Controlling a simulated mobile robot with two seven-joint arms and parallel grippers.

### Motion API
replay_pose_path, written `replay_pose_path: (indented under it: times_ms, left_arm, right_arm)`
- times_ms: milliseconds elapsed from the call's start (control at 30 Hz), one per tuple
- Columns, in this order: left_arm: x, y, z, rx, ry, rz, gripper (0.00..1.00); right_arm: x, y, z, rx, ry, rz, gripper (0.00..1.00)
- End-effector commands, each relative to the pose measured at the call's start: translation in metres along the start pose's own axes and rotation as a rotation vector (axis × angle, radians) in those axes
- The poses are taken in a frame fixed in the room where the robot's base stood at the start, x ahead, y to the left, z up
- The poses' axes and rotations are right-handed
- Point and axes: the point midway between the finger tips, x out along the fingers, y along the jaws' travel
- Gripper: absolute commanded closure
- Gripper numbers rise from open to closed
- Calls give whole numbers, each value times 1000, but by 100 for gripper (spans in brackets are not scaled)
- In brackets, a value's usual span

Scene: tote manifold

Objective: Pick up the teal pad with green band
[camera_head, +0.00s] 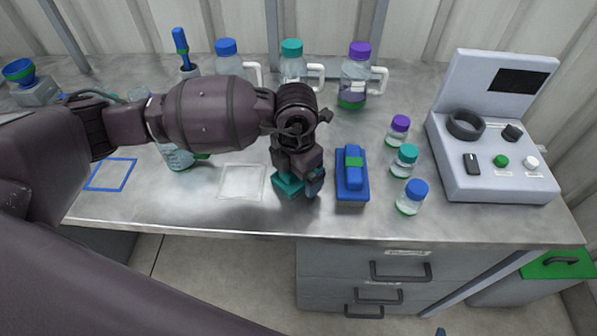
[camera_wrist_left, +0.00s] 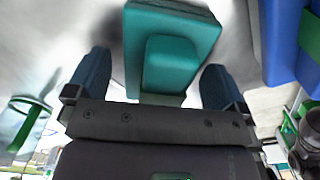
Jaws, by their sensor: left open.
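The teal pad (camera_head: 286,184) lies on the metal bench, mostly hidden under my left gripper (camera_head: 301,187) in the head view. In the left wrist view the teal pad (camera_wrist_left: 172,22) shows a wide base with a raised block. The block sits between the two blue fingers of my left gripper (camera_wrist_left: 155,85), which are apart with gaps on both sides. I cannot clearly make out the green band on it.
A blue pad with a green band (camera_head: 351,187) lies just right of the gripper. Small capped bottles (camera_head: 404,160) and a grey control box (camera_head: 495,135) stand farther right. Handled bottles (camera_head: 357,78) line the back. A white square outline (camera_head: 242,182) lies left, on clear bench.

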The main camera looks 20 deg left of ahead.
Motion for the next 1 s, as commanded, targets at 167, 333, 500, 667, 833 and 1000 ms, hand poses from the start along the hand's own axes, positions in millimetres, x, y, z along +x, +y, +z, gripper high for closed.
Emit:
replay_pose_path:
  times_ms: [167,333,500,667,833,1000]
  left_arm:
    - [2,0,0,0,-3,0,1]
    - [2,0,0,0,-2,0,16]
    - [2,0,0,0,-2,0,42]
    - [2,0,0,0,-2,0,58]
    - [0,0,0,0,-3,1,58]
    - [-15,0,1,0,-6,3,58]
  right_arm:
    - [0,1,-2,-5,4,-1,6]
    - [1,1,-3,-5,5,-1,6]
    - [1,1,-3,-5,5,-1,6]
    - [1,0,-3,-2,6,0,6]
    - [1,-1,-4,5,7,0,6]
    - [0,-2,-8,8,13,1,6]
